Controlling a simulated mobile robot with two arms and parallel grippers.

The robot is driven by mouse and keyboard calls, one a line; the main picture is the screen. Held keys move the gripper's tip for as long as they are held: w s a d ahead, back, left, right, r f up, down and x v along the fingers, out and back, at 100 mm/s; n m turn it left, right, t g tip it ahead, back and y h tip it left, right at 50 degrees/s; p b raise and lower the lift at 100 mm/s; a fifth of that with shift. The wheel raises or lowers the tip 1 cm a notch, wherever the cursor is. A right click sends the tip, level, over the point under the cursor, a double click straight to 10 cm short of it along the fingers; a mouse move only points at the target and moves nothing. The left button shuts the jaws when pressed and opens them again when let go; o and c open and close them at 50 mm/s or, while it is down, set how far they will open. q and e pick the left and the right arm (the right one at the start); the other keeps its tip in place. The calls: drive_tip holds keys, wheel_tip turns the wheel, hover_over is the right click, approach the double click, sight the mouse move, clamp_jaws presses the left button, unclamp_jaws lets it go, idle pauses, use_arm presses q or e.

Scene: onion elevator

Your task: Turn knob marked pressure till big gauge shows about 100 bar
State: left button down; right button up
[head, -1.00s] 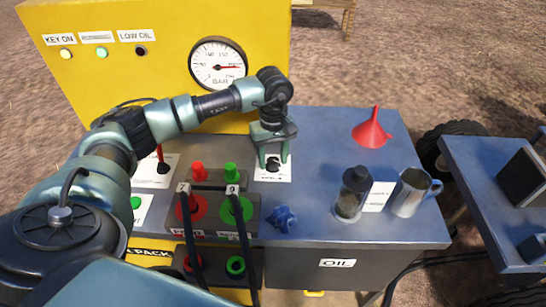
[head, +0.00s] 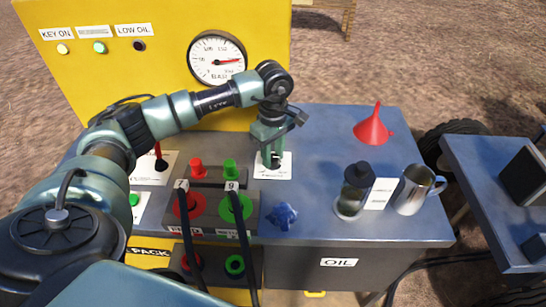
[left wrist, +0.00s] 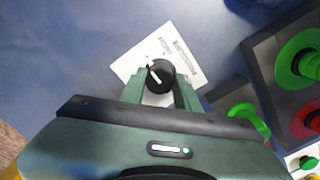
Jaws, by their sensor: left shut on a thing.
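The black pressure knob (left wrist: 160,75) with a white pointer line sits on a white label card (left wrist: 172,58) in the left wrist view. My left gripper (left wrist: 160,92) is shut on the knob, with a green finger on either side. In the head view my left gripper (head: 271,155) points down over the knob on the grey bench top, and its fingers partly hide the knob. The exact reading is too small to tell. My right gripper is not in view.
Red and green hose couplings (head: 212,205) with black hoses stand left of the knob. A blue knobbed part (head: 283,216), a glass jar (head: 352,195), a metal jug (head: 414,190) and a red funnel (head: 375,127) are on the right. The bench between gripper and funnel is clear.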

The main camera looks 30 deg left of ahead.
use_arm(q)
drive_tip(key=n+b, duration=0.1)
drive_tip(key=n, duration=0.2)
drive_tip(key=shift+n, duration=0.3)
drive_tip(key=n, duration=0.3)
drive_tip(key=shift+n+b, duration=0.3)
drive_tip(key=shift+b, duration=0.05)
drive_tip(key=n, duration=0.3)
drive_tip(key=shift+n, duration=0.4)
drive_tip(key=n, duration=0.3)
drive_tip(key=shift+r+n+b, duration=0.1)
drive_tip(key=shift+n+b, duration=0.2)
drive_tip(key=n, duration=0.3)
drive_tip(key=shift+n, duration=0.3)
drive_tip(key=n, duration=0.3)
drive_tip(key=shift+n, duration=0.3)
drive_tip(key=n, duration=0.4)
drive_tip(key=shift+r+p, duration=0.1)
drive_tip(key=shift+p, duration=0.2)
drive_tip(key=shift+w+n, duration=0.1)
drive_tip(key=shift+n, duration=1.6)
